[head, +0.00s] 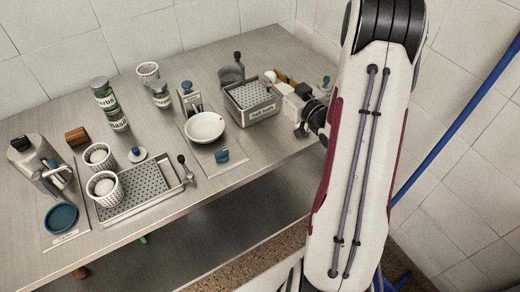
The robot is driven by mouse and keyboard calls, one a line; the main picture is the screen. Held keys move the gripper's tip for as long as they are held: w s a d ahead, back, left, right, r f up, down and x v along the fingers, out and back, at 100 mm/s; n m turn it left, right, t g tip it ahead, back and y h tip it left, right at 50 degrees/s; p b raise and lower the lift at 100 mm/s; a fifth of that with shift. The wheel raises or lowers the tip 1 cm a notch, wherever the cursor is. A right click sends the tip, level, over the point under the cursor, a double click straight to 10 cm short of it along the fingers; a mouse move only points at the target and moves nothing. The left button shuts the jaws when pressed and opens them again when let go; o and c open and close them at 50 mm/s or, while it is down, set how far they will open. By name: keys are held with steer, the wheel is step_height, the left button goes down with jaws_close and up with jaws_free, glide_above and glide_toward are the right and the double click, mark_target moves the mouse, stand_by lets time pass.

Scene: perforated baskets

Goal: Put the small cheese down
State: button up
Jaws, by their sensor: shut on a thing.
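My gripper (292,98) is at the right end of the metal table, at the right edge of the perforated metal tray with a paper label (262,108). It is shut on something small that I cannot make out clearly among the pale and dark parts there. Two white perforated baskets, one behind (101,160) and one in front (105,192), each hold a round white cheese, at the left. Whether one of these or the held thing is the small cheese, I cannot tell.
A white bowl (205,127) sits mid-table. Labelled jars (103,95), an empty-looking basket (148,72) and a grey canister (35,160) stand around. The front middle strip of table is clear.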

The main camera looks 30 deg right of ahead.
steer(key=shift+s+d+f+n+y, duration=0.15)
steer(key=shift+s+n+y, duration=0.25)
steer(key=shift+s+y, duration=0.25)
steer(key=s+a+f+n+g+y, duration=0.1)
steer(key=s+a+n+g+y, duration=0.4)
steer(key=s+a+n+y, duration=0.3)
steer(key=shift+s+a+f+y, duration=0.3)
steer(key=shift+s+a+y, duration=0.8)
steer(key=shift+y, duration=0.25)
steer(key=shift+f, duration=0.15)
glide_above(265, 151)
steer(key=shift+s+f, duration=0.1)
steer(key=shift+f, duration=2.7)
steer(key=shift+f, duration=1.85)
steer(key=shift+f, duration=0.2)
